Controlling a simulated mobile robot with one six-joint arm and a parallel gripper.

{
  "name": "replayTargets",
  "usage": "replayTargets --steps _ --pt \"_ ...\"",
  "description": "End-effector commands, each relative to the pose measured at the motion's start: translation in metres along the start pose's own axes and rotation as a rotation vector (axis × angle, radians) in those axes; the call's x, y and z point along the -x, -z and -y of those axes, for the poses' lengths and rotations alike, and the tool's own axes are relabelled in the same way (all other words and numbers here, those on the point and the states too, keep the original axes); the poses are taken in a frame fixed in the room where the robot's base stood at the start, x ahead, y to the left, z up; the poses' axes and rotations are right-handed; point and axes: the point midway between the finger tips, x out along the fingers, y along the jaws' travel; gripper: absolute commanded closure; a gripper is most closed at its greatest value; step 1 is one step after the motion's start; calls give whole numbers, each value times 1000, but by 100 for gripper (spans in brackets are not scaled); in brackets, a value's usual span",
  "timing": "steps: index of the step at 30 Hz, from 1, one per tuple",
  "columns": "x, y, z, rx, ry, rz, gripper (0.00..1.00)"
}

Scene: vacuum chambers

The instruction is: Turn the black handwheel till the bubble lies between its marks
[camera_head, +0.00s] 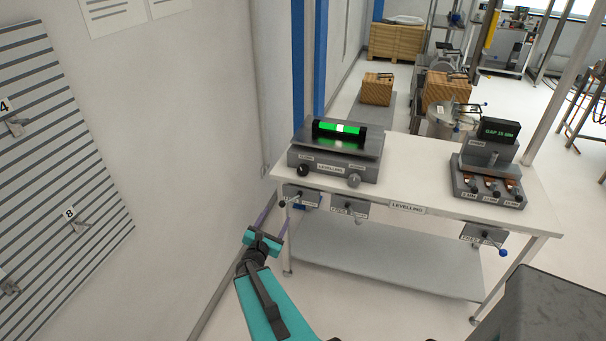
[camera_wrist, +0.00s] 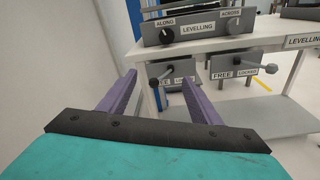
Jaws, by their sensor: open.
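The levelling unit (camera_head: 330,163) is a grey block on the left end of the white bench. On its plate lies a black level with a green glowing vial (camera_head: 325,126). A whitish bubble (camera_head: 341,128) shows near the vial's middle; its marks are too small to tell. The black handwheel (camera_head: 303,170) is on the unit's front left, below the label ALONG. It also shows in the wrist view (camera_wrist: 166,36). My gripper (camera_head: 277,211) is open and empty, in front of and below the unit. Its purple fingers (camera_wrist: 160,78) are apart from the handwheel.
A grey handwheel (camera_head: 354,181) sits to the right, by ACROSS. Lever boxes labelled FREE and LOCKED (camera_wrist: 235,70) hang under the bench edge (camera_head: 420,208). A gap display unit (camera_head: 488,165) stands on the bench's right. The wall (camera_head: 150,110) is close on the left.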

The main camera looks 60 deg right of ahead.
Motion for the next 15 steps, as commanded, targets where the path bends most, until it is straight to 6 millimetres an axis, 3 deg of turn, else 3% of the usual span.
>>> replayTargets --steps 9,15 --pt "-38 13 -11 307 -15 -24 42" --pt "-69 11 -15 458 -21 -14 42"
